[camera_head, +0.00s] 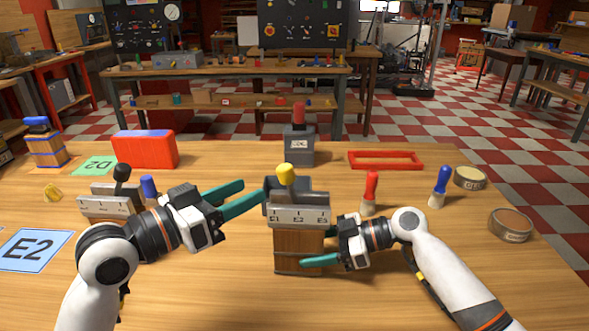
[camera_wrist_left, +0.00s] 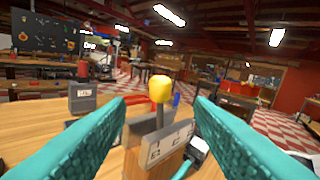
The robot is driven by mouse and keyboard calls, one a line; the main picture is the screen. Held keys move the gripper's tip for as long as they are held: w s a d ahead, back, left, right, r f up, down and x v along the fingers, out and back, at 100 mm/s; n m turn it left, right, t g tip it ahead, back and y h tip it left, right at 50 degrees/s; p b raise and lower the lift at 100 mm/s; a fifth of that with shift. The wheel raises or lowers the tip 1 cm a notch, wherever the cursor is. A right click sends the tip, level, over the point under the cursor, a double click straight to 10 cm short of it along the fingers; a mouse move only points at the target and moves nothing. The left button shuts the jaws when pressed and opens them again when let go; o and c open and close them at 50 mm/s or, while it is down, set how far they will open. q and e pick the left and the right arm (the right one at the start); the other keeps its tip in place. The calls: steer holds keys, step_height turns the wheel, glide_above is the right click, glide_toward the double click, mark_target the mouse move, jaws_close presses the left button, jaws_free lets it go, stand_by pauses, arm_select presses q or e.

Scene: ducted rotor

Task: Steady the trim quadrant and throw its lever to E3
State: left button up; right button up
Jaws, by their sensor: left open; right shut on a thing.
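The trim quadrant (camera_head: 299,250) is an upright wooden block with a grey slotted head and a marked front plate. Its lever has a yellow knob (camera_head: 285,174), also seen in the left wrist view (camera_wrist_left: 160,89); it leans slightly left of the slot's middle. My left gripper (camera_head: 252,190) is open, left of the quadrant's head. In the left wrist view the knob appears between its fingers, ahead of them, with nothing gripped.
A second lever box with a black knob (camera_head: 122,172) stands behind my left arm. A grey box with a red knob (camera_head: 299,145) stands behind the quadrant. A red block (camera_head: 145,149), red frame (camera_head: 386,159), red-handled tool (camera_head: 370,188) and round tins (camera_head: 510,225) lie around.

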mark_target(284, 175)
arm_select(q)
steer(key=x, duration=1.1)
steer(key=shift+w+d, duration=0.2)
steer(key=shift+c, duration=0.6)
jaws_close()
